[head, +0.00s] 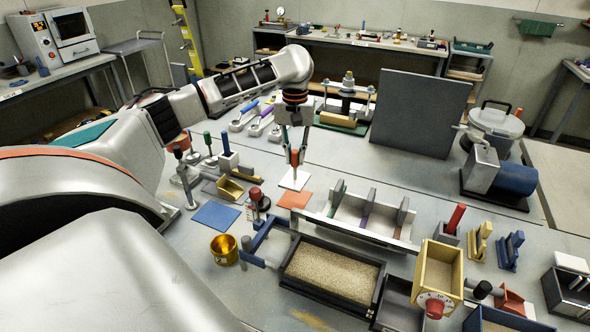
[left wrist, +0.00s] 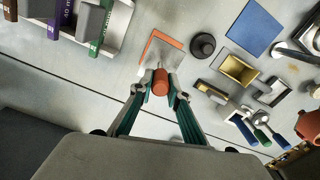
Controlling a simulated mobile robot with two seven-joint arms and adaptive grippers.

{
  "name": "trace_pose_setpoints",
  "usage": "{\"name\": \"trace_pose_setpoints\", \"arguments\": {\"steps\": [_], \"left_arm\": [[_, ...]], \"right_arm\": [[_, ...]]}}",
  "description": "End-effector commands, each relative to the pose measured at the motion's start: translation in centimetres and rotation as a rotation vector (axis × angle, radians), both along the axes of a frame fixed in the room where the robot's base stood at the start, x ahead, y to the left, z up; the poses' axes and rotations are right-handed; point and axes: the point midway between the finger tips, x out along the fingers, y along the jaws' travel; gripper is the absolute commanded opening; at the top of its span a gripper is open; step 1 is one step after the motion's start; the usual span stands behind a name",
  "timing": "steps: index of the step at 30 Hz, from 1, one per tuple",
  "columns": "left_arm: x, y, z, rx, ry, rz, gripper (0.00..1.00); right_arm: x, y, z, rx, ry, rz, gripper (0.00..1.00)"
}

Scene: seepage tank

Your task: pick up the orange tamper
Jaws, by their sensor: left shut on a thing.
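The orange tamper's handle (head: 295,158) is upright between the fingers of my left gripper (head: 295,154). In the left wrist view the round orange handle (left wrist: 160,82) sits between the fingertips of the left gripper (left wrist: 157,88), which is shut on it. A pale square plate (head: 294,181) shows directly below the handle; I cannot tell whether it is joined to it or whether it touches the bench. A flat orange square (head: 294,200) lies just in front of the pale plate. My right gripper is not in view.
A blue square (head: 216,215) and a brass cup (head: 224,249) lie to the left. A sand-filled tray (head: 333,275) and a divided rack (head: 370,217) stand in front. A dark upright panel (head: 421,112) and a blue motor (head: 516,179) stand to the right.

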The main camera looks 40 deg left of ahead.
Motion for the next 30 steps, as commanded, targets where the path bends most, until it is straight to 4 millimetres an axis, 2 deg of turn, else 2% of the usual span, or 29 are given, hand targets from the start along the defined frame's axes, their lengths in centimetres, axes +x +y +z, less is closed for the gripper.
{"name": "trace_pose_setpoints", "arguments": {"steps": [1, 3, 7, 12, 19, 30], "left_arm": [[0.2, 0.1, 1.9, 0.002, -0.008, -0.001, 0.00], [0.2, 0.0, 4.1, 0.001, -0.009, -0.001, 0.00], [0.1, 0.0, 7.4, 0.000, -0.007, 0.000, 0.00], [0.1, 0.0, 10.6, 0.000, -0.004, 0.000, 0.00], [0.0, 0.0, 12.7, 0.000, -0.002, 0.000, 0.00], [0.0, 0.0, 13.0, -0.001, -0.001, 0.000, 0.00]], "right_arm": [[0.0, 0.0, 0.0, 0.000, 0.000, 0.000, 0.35], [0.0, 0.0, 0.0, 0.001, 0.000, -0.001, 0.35], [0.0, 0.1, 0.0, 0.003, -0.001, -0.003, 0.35], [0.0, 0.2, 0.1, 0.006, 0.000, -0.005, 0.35], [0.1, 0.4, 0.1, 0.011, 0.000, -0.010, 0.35], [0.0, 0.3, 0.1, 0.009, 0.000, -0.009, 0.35]]}}
